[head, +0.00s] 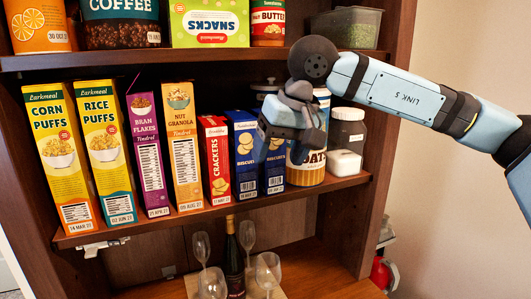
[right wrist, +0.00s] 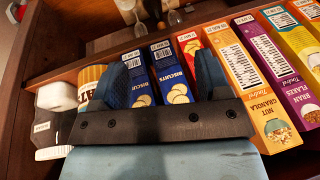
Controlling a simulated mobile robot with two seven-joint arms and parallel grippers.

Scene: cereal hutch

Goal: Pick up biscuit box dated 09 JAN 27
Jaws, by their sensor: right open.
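Two dark blue biscuit boxes stand side by side on the middle shelf: a left one (head: 245,150) and a right one (head: 272,170), partly hidden by my gripper. Their printed dates are too small to read surely. In the right wrist view, which is turned over, the left box (right wrist: 176,76) and the right box (right wrist: 140,82) both show between the fingers. My right gripper (head: 287,135) is open and empty in front of the boxes' upper part; it also shows in the right wrist view (right wrist: 162,65). My left gripper is not in view.
A red crackers box (head: 216,160) stands left of the biscuits, then nut granola (head: 184,150) and other cereals. An oats canister (head: 307,170) and a dark jar with white lid (head: 347,130) stand right. The upper shelf (head: 150,60) is above; wine glasses (head: 267,270) are below.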

